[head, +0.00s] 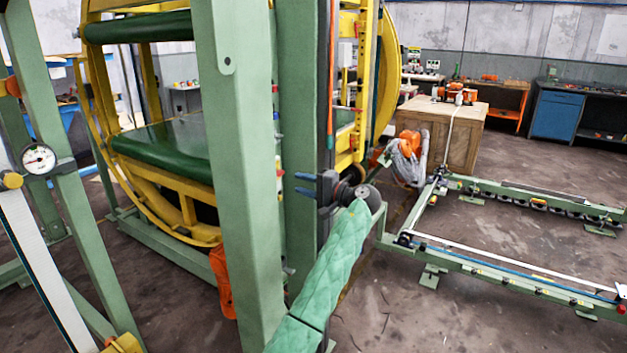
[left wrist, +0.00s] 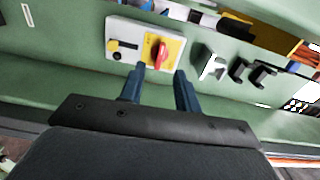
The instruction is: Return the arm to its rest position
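My left gripper (head: 298,183) is in the middle of the head view, at the end of my green-sleeved arm, with its blue fingers pointing left towards the green post (head: 299,120) of the ring machine. In the left wrist view the gripper (left wrist: 158,78) has its two blue fingers apart, with nothing between them. Just beyond the fingertips, a red rotary knob (left wrist: 158,52) sits on a yellow and white switch panel (left wrist: 124,34) on a green surface. I cannot tell whether the fingers touch the panel. My right gripper is not in view.
The ring machine with its yellow ring (head: 393,70) and green posts stands close on the left. Black hooks (left wrist: 238,70) stick out beside the panel. A low green rail frame (head: 500,268) lies at right. A wooden crate (head: 460,140) stands behind. Open floor shows at lower right.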

